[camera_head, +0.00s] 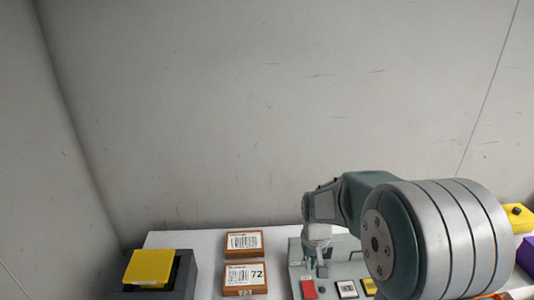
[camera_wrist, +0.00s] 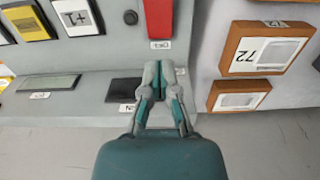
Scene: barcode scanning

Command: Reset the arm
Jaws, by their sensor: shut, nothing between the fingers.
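My gripper (camera_wrist: 158,68) is shut and empty in the wrist view. Its closed fingertips are over the grey panel (camera_wrist: 108,60), just below the end of a red block (camera_wrist: 172,18); I cannot tell how high above the panel they are. In the head view my arm reaches in from the right and bends down over the same panel (camera_head: 296,262). The gripper's fingers are mostly hidden there. The red block (camera_head: 308,289) also shows at the bottom of the head view.
Two orange-brown boxes with barcode labels, one behind (camera_head: 244,244) and one marked 72 (camera_head: 245,279), lie left of the panel. A yellow block (camera_head: 149,267) sits on a dark stand (camera_head: 183,280). Yellow (camera_head: 518,217) and purple (camera_head: 526,254) items are at the right. Walls stand behind and left.

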